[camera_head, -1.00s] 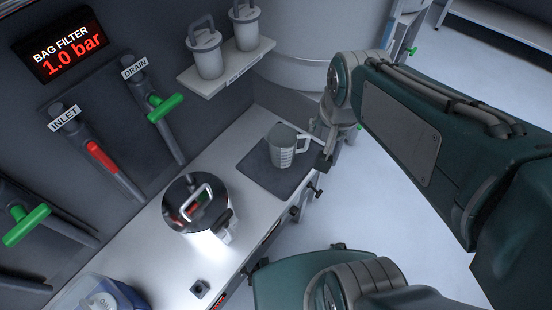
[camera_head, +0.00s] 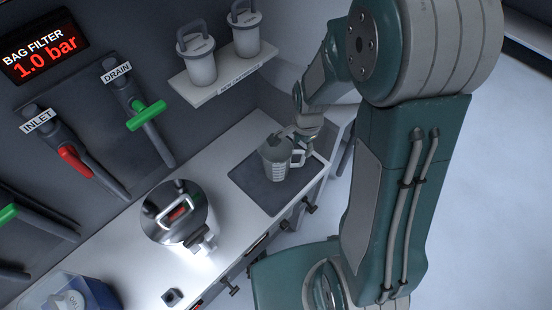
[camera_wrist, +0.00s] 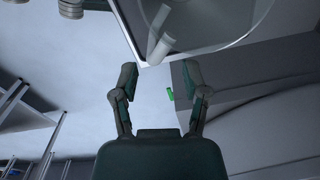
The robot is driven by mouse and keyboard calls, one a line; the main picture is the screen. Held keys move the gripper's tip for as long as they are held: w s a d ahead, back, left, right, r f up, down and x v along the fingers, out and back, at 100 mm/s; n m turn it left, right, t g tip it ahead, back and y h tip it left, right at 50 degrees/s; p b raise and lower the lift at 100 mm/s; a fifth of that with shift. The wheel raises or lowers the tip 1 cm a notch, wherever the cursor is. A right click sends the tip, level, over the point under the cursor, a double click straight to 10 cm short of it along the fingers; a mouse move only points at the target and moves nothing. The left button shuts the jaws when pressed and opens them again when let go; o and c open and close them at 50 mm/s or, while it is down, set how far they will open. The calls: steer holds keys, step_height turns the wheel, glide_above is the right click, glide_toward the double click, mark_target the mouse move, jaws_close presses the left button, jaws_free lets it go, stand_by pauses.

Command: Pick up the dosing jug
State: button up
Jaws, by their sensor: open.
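The dosing jug (camera_head: 274,164) is a grey measuring jug with markings, standing upright on a dark mat (camera_head: 254,190) on the white counter. Its handle (camera_head: 297,159) faces right. In the wrist view a large round see-through form, apparently the jug (camera_wrist: 215,22), fills the top, and a pale bar, apparently its handle (camera_wrist: 160,48), points down toward the space between my fingertips. My gripper (camera_wrist: 159,78) is open with nothing between its fingers. In the head view my gripper (camera_head: 301,137) is at the jug's upper right, by the handle side; its fingertips are partly hidden and contact is unclear.
A shelf (camera_head: 222,82) with two white canisters hangs above. A blue container (camera_head: 85,291) is at lower left. Wall valves (camera_head: 146,115) line the left. Bare counter (camera_head: 222,212) lies between vessel and mat.

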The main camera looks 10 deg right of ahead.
mark_target(303, 158)
steer(key=shift+d+f, duration=0.3)
steer(key=shift+f, duration=0.45)
steer(key=f, duration=0.4)
steer(key=shift+s+d+f, duration=0.1)
steer(key=shift+s+f, duration=0.1)
steer(key=shift+f, duration=0.35)
jaws_close()
